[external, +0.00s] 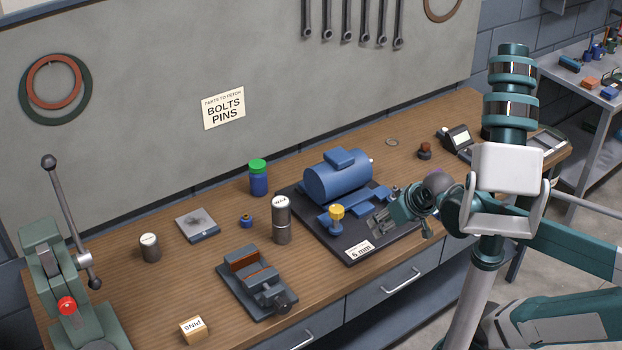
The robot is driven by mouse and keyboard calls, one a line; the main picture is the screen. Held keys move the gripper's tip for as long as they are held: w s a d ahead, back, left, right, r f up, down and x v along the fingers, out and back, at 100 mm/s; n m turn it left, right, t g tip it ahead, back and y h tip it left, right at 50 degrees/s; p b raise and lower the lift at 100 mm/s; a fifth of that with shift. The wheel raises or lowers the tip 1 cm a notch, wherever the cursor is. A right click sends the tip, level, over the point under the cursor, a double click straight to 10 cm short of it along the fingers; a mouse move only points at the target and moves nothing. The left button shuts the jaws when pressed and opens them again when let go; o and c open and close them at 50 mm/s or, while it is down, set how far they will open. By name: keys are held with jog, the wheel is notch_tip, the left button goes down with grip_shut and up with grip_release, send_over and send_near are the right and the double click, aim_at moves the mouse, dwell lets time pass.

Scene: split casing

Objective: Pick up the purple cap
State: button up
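No purple cap can be clearly made out in the external view. A small purplish patch (459,174) shows at the edge of my arm, too hidden to identify. My gripper (402,229) hangs over the right part of the dark base plate (298,205), in front of the blue motor casing (338,182). Its fingers look spread apart, with nothing visible between them. A blue jar with a green cap (258,165) stands left of the plate.
A grey cylinder (281,222), a vise (257,285), a small blue ring-like part (246,221) and a PINS box (193,330) are to the left. A green lever press (55,265) is at far left.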

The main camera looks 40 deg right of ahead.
jog(key=w+d+r+m+g+h+p, duration=0.1)
jog(key=w+d+r+m+p, duration=0.35)
jog(key=w+d, duration=0.25)
jog(key=m+g+h+p, duration=0.2)
jog(key=m+g+p, duration=0.4)
jog(key=m+p, duration=0.75)
send_over(436, 170)
jog(key=a, duration=0.2)
jog(key=shift+n, duration=0.5)
jog(key=shift+s+a+f, duration=0.1)
jog(key=shift+f, duration=1.6)
jog(key=shift+s+a+f, duration=0.1)
jog(key=shift+f, duration=1.6)
jog(key=shift+f, duration=0.15)
jog(key=shift+x, duration=1.15)
jog(key=shift+d+f, duration=0.1)
jog(key=shift+x, duration=2.5)
